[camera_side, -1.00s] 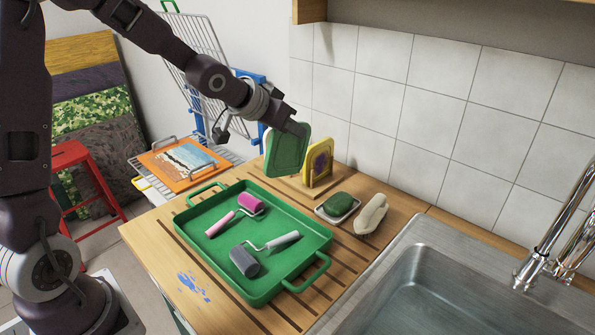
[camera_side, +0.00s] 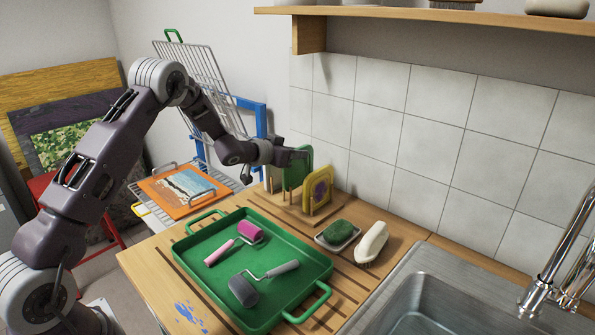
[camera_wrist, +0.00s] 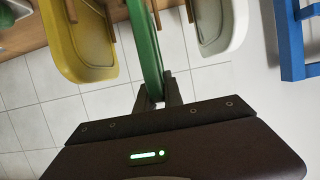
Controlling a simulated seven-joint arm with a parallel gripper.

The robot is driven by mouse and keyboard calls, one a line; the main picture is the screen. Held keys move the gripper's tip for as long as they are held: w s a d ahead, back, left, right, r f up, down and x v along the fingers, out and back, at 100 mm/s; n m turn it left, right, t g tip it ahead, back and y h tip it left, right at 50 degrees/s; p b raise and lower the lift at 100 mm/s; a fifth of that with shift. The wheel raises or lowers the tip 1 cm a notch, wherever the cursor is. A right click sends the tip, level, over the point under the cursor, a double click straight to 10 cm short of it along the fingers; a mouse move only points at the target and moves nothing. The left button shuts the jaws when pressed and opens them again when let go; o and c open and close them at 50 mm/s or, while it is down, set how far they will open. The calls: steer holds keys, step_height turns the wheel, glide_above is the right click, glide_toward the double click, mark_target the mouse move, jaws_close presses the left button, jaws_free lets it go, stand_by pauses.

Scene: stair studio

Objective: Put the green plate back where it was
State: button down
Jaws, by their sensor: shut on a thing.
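The green plate (camera_side: 303,170) stands on edge at the wooden rack (camera_side: 313,212), behind its pegs in the side view. My gripper (camera_side: 303,154) is shut on the plate's upper rim. In the wrist view the green plate (camera_wrist: 146,45) shows edge-on between my two fingertips (camera_wrist: 157,96). It lies between a yellow plate (camera_wrist: 80,42) on the left and a white plate (camera_wrist: 218,25) on the right, with wooden pegs beside it. I cannot tell whether its lower edge touches the rack's base. The yellow plate (camera_side: 319,186) has a purple patch.
A green tray (camera_side: 213,280) with two paint rollers lies in front. A green sponge on a dish (camera_side: 338,233) and a pale brush (camera_side: 372,242) lie to the right, by the sink (camera_side: 445,280). A wire drying rack (camera_side: 195,80) stands left. The tiled wall is close behind.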

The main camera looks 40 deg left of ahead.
mark_target(297, 186)
steer(key=shift+f, duration=1.85)
steer(key=c, duration=1.5)
jaws_free()
